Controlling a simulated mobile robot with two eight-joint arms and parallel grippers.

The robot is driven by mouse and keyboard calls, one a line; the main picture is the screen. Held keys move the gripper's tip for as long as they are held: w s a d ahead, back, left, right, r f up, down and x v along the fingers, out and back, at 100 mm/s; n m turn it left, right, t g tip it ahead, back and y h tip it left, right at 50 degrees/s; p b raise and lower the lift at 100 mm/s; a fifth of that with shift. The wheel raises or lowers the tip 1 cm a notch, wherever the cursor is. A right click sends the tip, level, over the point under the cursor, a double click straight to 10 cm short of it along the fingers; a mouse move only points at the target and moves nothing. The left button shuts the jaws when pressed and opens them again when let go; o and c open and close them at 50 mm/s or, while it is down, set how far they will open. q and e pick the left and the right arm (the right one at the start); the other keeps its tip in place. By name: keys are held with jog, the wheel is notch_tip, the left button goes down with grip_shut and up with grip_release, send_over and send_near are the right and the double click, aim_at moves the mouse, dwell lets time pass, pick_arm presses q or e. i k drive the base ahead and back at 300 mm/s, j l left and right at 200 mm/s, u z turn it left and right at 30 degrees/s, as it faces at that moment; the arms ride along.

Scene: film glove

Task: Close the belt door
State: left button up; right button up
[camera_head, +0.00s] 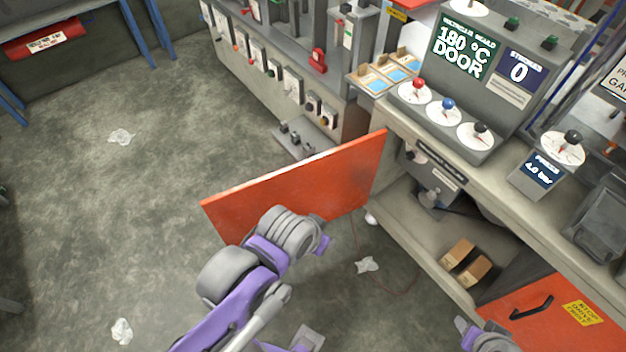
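The orange belt door (300,185) stands wide open, swung out to the left from the grey machine cabinet. Its hinge side meets the cabinet near the upper right end of the panel. My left arm comes up from the bottom, and its wrist overlaps the door's lower edge in the picture. The end of my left gripper (322,243) shows just below the door; its fingers are mostly hidden by the wrist, and I cannot tell whether it touches the panel. Part of my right gripper (466,328) shows at the bottom edge, its opening unclear.
The open bay shows a motor (435,192) and cardboard boxes (466,262). A second orange door (550,315) with a black handle is at lower right. The display (462,52) reads "180 °C DOOR". Floor left of the open door is mostly clear, with crumpled scraps (121,137).

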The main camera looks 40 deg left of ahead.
aim_at(330, 185)
jog(key=j+z, duration=0.1)
jog(key=j, duration=4.05)
jog(key=j+z, duration=0.2)
jog(key=z, duration=1.2)
jog(key=i+j+u, duration=0.15)
jog(key=j, duration=0.2)
